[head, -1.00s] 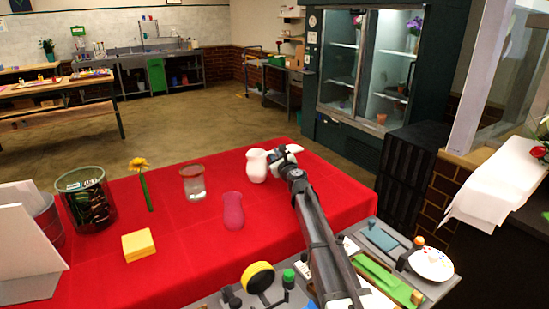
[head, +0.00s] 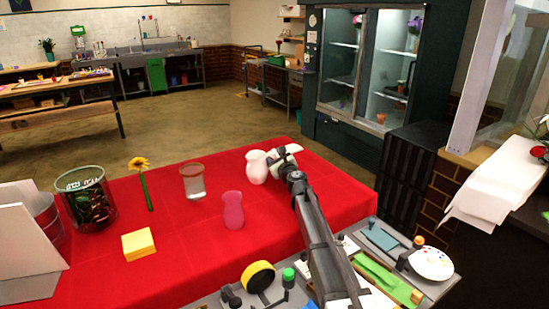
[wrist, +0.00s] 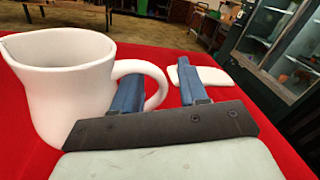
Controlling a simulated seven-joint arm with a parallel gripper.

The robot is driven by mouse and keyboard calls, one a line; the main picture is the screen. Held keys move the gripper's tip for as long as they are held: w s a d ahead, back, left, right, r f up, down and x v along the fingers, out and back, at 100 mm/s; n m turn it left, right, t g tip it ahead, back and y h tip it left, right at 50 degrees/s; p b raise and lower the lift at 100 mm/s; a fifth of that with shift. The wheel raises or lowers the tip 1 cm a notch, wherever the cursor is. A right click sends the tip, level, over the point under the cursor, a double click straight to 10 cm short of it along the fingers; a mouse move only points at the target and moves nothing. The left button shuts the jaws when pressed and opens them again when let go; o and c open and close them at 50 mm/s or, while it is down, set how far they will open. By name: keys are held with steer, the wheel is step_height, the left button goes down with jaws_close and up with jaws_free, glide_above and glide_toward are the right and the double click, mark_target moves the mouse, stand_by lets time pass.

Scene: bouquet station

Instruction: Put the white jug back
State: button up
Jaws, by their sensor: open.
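The white jug (head: 256,168) stands upright on the red cloth toward its far right side. It fills the left of the wrist view (wrist: 62,85), with its handle toward my gripper (wrist: 156,73). My gripper is open beside the jug. In the wrist view, the left finger appears within the handle's loop and the right finger is outside it, with the handle's outer part between them. I cannot tell whether a finger touches the handle. In the head view, my arm partly hides the gripper and the handle side.
A flat white object (wrist: 217,76) lies beyond the right finger. Red cloth in front is clear.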

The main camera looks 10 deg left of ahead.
steer(key=shift+r, duration=0.15)
steer(key=shift+s+d, duration=0.2)
steer(key=shift+s, duration=0.1)
steer(key=v, duration=1.1)
steer(key=shift+s, duration=0.2)
